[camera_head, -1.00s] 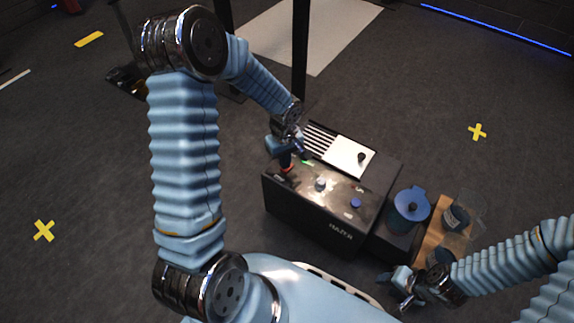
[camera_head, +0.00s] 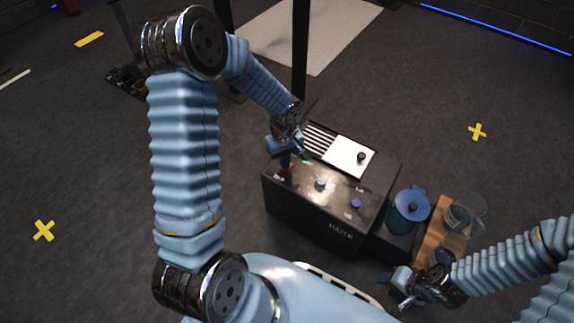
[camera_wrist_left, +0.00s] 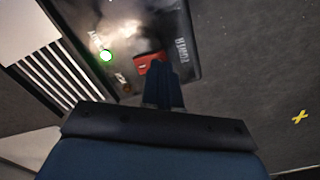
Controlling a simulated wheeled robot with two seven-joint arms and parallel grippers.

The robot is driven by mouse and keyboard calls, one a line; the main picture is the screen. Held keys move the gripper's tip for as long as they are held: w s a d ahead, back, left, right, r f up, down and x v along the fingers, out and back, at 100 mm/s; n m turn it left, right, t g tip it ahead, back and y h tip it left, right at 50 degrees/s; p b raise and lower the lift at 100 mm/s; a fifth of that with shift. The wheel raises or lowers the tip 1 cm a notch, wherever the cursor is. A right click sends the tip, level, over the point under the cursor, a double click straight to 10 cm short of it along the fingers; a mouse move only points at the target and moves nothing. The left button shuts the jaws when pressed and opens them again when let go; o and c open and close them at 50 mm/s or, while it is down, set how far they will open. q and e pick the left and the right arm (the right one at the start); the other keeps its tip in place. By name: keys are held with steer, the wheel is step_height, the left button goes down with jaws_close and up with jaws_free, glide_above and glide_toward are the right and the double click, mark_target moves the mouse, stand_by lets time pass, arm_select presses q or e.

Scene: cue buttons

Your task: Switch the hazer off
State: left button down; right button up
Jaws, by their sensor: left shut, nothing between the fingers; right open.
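The hazer (camera_head: 315,222) is a black box with a control panel on top. A red power switch (camera_wrist_left: 150,63) sits near one edge of the panel, beside a "POWER" label, with a lit green lamp (camera_wrist_left: 106,55) nearby. The lamp also shows in the head view (camera_head: 306,161). My left gripper (camera_head: 286,162) is shut and empty, pointing down at the red switch. In the left wrist view its fingertips (camera_wrist_left: 160,70) overlap the switch's edge; I cannot tell whether they touch it. My right gripper (camera_head: 396,290) is open and empty, low at the right, away from the hazer.
The panel also has a grey knob (camera_head: 320,183) and a blue knob (camera_head: 355,203). A white plate with a black knob (camera_head: 360,156) and a slatted vent (camera_head: 319,139) lie behind. A blue-lidded jug (camera_head: 411,204) and a wooden board (camera_head: 428,240) stand at the right.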

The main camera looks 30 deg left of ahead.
arm_select(q)
steer(key=shift+f+b, duration=0.85)
steer(key=shift+f, duration=0.1)
stand_by(0.3)
steer(key=shift+r, duration=0.15)
steer(key=shift+r+p, duration=2.3)
steer(key=shift+r, duration=1.15)
